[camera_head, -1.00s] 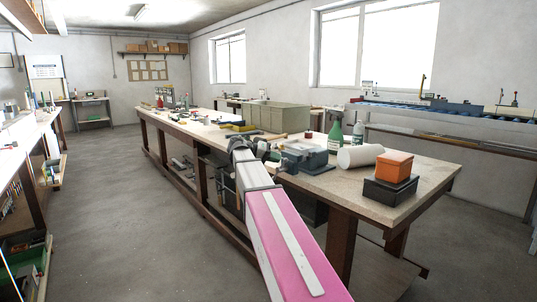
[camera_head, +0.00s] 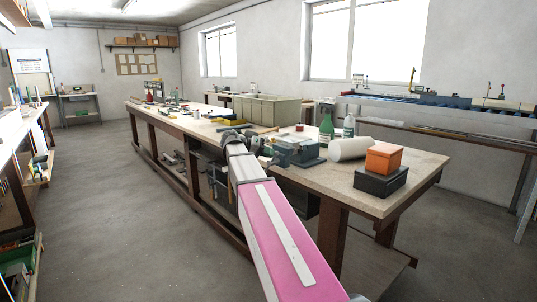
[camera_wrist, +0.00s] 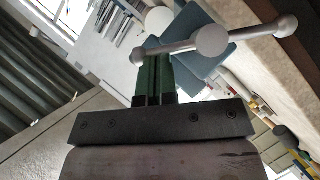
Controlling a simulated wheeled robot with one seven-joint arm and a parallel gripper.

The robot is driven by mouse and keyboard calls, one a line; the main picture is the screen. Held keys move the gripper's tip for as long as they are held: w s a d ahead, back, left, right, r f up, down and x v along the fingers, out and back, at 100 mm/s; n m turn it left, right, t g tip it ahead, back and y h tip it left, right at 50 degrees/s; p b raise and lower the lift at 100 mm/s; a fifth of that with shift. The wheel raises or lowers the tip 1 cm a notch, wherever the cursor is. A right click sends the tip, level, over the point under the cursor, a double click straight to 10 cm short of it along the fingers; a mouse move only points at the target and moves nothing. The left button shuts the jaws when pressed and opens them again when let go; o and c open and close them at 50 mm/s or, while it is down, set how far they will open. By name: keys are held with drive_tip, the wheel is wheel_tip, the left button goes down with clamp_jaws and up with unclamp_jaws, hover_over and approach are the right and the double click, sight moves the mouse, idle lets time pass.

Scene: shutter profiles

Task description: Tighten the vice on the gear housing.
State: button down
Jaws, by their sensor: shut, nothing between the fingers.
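The blue-grey vice (camera_head: 297,150) stands on the near part of the long bench in the head view. Its steel handle (camera_wrist: 211,40), a bar with ball ends on a round screw head, crosses the upper part of the wrist view in front of a blue-grey plate of the vice. My gripper (camera_wrist: 155,62) has its two green fingers side by side and shut, with nothing between them. The fingertips are close to the handle's left ball end; I cannot tell whether they touch. In the head view my arm reaches the vice's left side. I cannot make out the gear housing.
On the bench (camera_head: 420,172) an orange box (camera_head: 384,157) sits on a black box (camera_head: 381,181), right of a white roll (camera_head: 350,149). A green bottle (camera_head: 326,131) stands behind the vice. Tools lie farther along the bench. The floor at left is clear.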

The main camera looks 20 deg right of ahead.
drive_tip(key=shift+s+d+m, duration=0.1)
drive_tip(key=shift+s+m, duration=0.15)
drive_tip(key=shift+m, duration=0.05)
drive_tip(key=s+m+t+y, duration=0.1)
drive_tip(key=s+f+m+t, duration=0.1)
drive_tip(key=shift+s+d+f+m+t+y, duration=0.1)
drive_tip(key=shift+d+f+m+t+y, duration=0.2)
drive_tip(key=shift+d+t+y, duration=0.1)
idle(0.3)
drive_tip(key=shift+s, duration=0.1)
idle(0.6)
